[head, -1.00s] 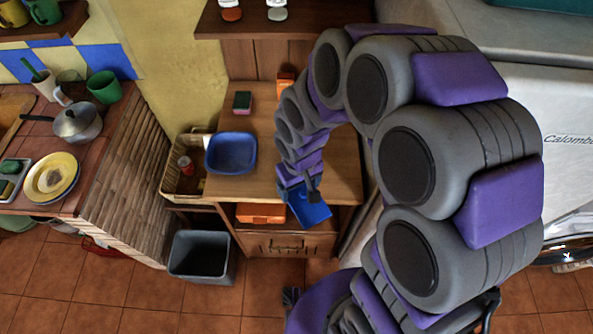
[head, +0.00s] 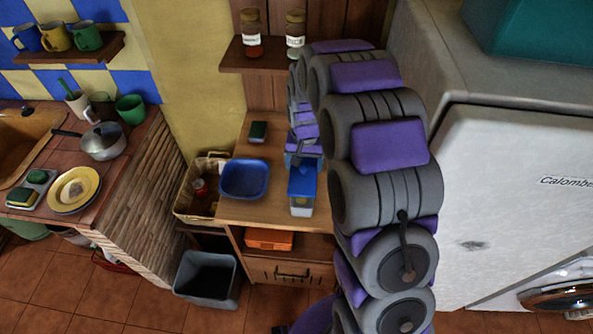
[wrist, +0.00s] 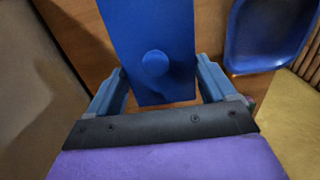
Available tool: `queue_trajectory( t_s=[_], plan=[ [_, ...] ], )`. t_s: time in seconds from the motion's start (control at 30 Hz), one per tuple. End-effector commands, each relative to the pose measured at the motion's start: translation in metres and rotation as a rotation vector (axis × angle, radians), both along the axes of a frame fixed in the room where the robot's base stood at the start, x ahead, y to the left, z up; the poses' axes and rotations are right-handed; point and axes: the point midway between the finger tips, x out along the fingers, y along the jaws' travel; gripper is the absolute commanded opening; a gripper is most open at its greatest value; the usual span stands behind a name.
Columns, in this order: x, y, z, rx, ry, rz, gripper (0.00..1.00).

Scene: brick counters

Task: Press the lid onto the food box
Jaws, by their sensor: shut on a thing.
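The blue lid (head: 303,180) lies over a whitish translucent food box (head: 301,206) at the right of the wooden counter. I cannot tell whether the lid is fully seated on the box. In the wrist view the lid (wrist: 152,25) is a long blue panel with a round knob (wrist: 155,63). My gripper (wrist: 160,88) has a finger on each side of the lid's near end and is shut on it. In the head view my gripper (head: 303,158) is at the lid's far end, partly hidden by my arm. The wrist view hides the box beneath the lid.
An orange container (head: 270,239) sits on the shelf below. Jars (head: 251,35) stand on a shelf above. A white fridge (head: 535,200) is at the right.

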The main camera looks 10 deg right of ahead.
Motion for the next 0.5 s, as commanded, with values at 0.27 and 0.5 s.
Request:
queue_trajectory(
  t_s=[0.27,0.5],
  plan=[
    [0.000,0.001,-0.015,0.000,0.002,0.001,0.51],
    [-0.002,0.001,-0.037,-0.001,0.006,0.002,0.51]
  ],
)
